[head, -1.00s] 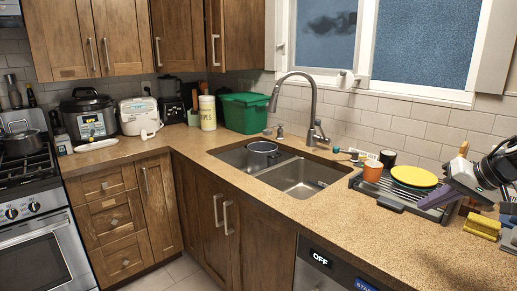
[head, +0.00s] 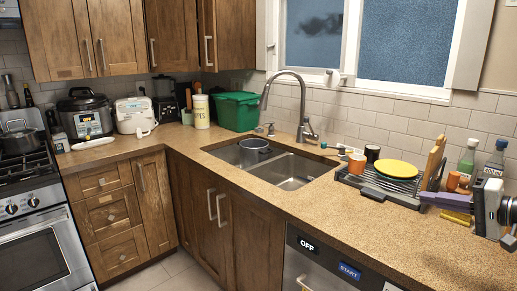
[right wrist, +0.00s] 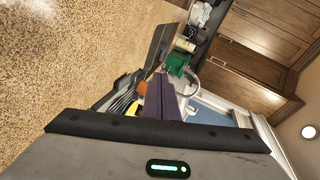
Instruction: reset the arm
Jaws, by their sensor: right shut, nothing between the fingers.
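My right gripper (head: 428,198) reaches in from the right edge of the head view, over the counter beside the dish rack. Its purple-grey fingers are together with nothing between them. In the right wrist view the closed fingers (right wrist: 160,98) point toward the rack and the counter. My left gripper is not in view.
A dish rack (head: 372,192) with a yellow plate (head: 397,168) and an orange cup (head: 356,164) stands right of the sink (head: 290,178). A grey pot (head: 254,151) is in the left basin. Bottles (head: 466,161) stand near my right gripper. The front counter (head: 330,217) is clear.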

